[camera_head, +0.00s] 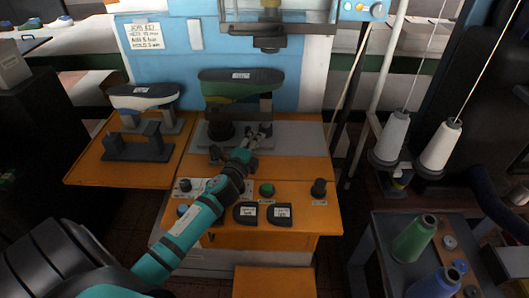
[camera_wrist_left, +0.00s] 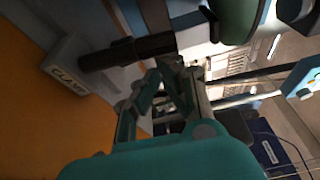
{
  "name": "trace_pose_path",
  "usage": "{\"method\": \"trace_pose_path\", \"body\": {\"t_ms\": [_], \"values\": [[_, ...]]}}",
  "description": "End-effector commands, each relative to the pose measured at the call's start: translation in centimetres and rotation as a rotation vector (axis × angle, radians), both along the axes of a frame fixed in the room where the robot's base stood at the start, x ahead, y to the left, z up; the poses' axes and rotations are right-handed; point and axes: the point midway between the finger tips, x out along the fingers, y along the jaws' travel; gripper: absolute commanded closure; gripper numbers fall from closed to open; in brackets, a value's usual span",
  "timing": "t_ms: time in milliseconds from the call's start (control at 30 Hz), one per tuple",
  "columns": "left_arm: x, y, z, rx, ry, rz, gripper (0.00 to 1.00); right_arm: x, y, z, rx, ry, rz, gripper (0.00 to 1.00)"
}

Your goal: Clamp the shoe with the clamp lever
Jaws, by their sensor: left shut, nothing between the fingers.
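A green shoe (camera_head: 240,88) with a dark top sits over a grey fixture (camera_head: 292,136) on the orange bench. Its green side also shows at the top of the wrist view (camera_wrist_left: 238,18). The clamp lever (camera_wrist_left: 128,52) is a dark bar sticking out beside a grey block labelled CLAMP (camera_wrist_left: 68,82). My left gripper (camera_head: 264,131) is shut and empty, below the shoe at the fixture. In the wrist view its fingertips (camera_wrist_left: 178,66) are close to the lever's free end; I cannot tell whether they touch. My right gripper is not in view.
A second, white-and-dark shoe (camera_head: 143,96) and a dark stand (camera_head: 138,145) are on the left side bench. Buttons and knobs, including a green button (camera_head: 267,189), line the front panel. A press head (camera_head: 268,40) hangs above. Thread cones (camera_head: 439,146) stand at right.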

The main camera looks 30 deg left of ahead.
Motion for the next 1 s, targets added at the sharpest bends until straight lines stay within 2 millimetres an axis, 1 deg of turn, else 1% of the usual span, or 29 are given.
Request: {"method": "trace_pose_path", "body": {"t_ms": [33, 200, 433, 700, 1000], "values": [[-0.2, 0.2, -0.4, -0.042, -0.027, 0.001, 1.0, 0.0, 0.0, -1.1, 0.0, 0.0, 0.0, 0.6], [-0.8, 1.1, 0.0, -0.181, -0.11, 0.001, 1.0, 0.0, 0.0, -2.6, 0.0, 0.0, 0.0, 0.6], [-1.4, 2.3, 0.6, -0.342, -0.207, 0.002, 1.0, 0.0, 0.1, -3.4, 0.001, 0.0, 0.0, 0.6], [-2.0, 3.2, 0.8, -0.33, -0.202, 0.0, 1.0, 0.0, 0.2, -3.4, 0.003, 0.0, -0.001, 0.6], [-2.3, 3.6, 0.7, -0.328, -0.2, -0.001, 1.0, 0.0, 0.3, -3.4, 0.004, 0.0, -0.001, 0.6]]}}
